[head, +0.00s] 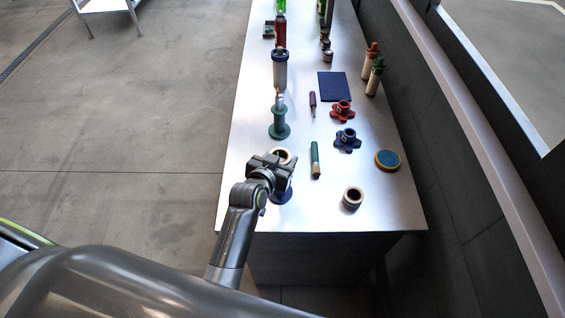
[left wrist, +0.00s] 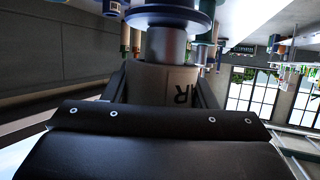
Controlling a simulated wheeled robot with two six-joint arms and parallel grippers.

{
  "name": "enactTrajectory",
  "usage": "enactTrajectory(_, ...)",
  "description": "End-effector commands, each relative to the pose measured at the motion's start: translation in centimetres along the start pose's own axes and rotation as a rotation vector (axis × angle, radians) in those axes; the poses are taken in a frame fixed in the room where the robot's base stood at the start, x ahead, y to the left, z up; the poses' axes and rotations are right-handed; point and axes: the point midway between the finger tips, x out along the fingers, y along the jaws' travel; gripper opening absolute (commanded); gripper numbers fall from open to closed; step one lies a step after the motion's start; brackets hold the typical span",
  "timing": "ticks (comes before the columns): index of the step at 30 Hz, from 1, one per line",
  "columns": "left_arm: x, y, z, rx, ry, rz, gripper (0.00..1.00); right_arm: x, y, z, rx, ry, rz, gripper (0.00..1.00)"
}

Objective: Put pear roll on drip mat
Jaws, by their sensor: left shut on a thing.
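My left gripper (head: 270,170) is shut on a tan roll (left wrist: 160,82). Its label shows the letters "AR", the rest being hidden, so it fits the pear roll. In the head view the roll's pale ring top (head: 282,154) shows just beyond the jaws. A blue stand (head: 282,196) is under the gripper; in the left wrist view its blue disc (left wrist: 172,18) and a grey post line up with the roll. I cannot tell whether the roll is around the post. The drip mat (head: 335,86), a dark blue square, lies flat and bare farther up the table. My right gripper is not in view.
Another roll (head: 352,198), a green-handled tool (head: 315,160), a blue knob (head: 347,140), a red knob (head: 342,110) and a round tin (head: 387,160) are to the right.

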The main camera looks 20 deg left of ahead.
Motion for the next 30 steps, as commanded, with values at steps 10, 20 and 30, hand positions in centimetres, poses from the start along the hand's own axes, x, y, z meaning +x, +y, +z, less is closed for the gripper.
enactTrajectory(10, 0.2, 0.1, 2.2, 0.000, 0.004, -0.002, 0.21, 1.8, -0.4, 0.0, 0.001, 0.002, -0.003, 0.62)
enactTrajectory(20, 0.2, 0.1, 2.1, 0.000, 0.007, -0.002, 0.74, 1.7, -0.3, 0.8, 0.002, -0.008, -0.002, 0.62)
enactTrajectory(30, 0.3, 0.1, 2.4, 0.000, 0.008, -0.002, 0.74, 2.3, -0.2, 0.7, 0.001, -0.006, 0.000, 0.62)
